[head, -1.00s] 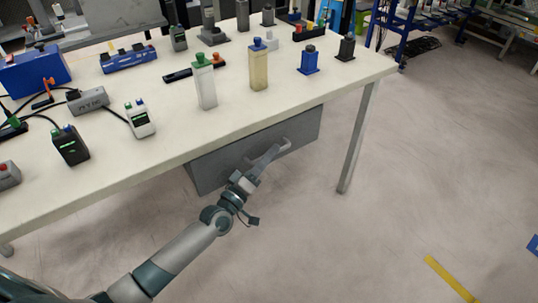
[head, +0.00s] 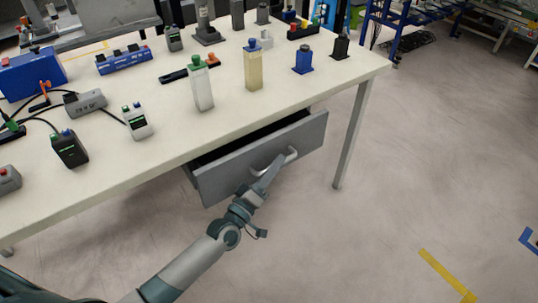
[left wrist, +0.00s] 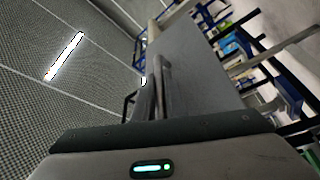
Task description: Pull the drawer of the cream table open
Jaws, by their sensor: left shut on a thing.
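The cream table (head: 285,115) stands across the left and middle of the head view. Its grey drawer (head: 230,176) sits under the front edge and is partly open, with a dark gap showing behind the top of its front. My left gripper (head: 277,167) is shut on the drawer's light grey handle (head: 291,154), near the handle's middle. In the left wrist view the handle (left wrist: 165,75) rises ahead of the gripper housing, beside the grey drawer front (left wrist: 200,60). The fingertips are hard to make out. My right gripper is in neither view.
On the table stand a green-capped white bottle (head: 201,88), a blue-capped yellowish bottle (head: 253,70) and a blue device (head: 303,61), with several boxes and cables. A table leg (head: 352,135) is right of the drawer. The floor in front is clear.

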